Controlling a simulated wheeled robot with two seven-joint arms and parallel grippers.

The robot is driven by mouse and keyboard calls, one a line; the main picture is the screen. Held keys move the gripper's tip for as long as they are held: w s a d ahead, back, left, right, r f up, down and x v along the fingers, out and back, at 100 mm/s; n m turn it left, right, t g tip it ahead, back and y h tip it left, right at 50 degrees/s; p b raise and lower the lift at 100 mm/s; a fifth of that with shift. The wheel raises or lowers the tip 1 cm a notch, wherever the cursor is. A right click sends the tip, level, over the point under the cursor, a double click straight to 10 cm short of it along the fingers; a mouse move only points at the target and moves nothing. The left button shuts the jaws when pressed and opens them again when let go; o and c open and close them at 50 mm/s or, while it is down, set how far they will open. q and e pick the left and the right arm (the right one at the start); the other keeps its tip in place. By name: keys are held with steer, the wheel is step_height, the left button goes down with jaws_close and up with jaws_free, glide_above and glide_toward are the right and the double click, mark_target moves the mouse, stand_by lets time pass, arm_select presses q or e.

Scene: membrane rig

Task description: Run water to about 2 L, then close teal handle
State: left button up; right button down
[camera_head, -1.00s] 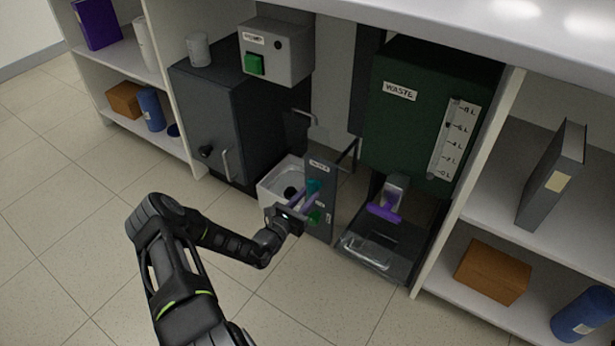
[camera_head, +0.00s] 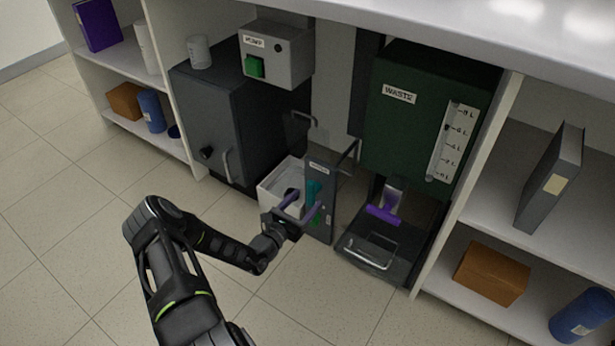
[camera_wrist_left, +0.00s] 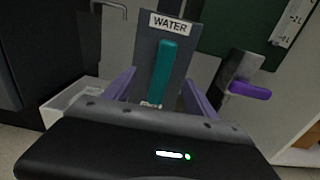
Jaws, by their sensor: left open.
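The teal handle (camera_head: 313,190) is on the dark grey panel labelled WATER (camera_head: 322,172). My left gripper (camera_head: 306,201) is open in front of the panel. Its purple fingers show on either side of the handle in the left wrist view, with gaps to it; I cannot tell their depth relative to it. A white open basin (camera_head: 268,197) is left of the panel, partly hidden by my gripper. My right gripper is out of view.
The green WASTE tank (camera_head: 410,120) has a litre scale (camera_head: 451,145) with a dark marker near 6 L. Below it are a purple handle (camera_head: 383,213) and a dark tray (camera_head: 350,240). A PUMP box (camera_head: 290,58) with a green button is above. Floor in front is clear.

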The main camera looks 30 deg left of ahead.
arm_select(q)
steer(key=s+p, duration=0.2)
steer(key=s, duration=0.4)
steer(key=shift+s, duration=0.2)
steer(key=shift+d, duration=0.1)
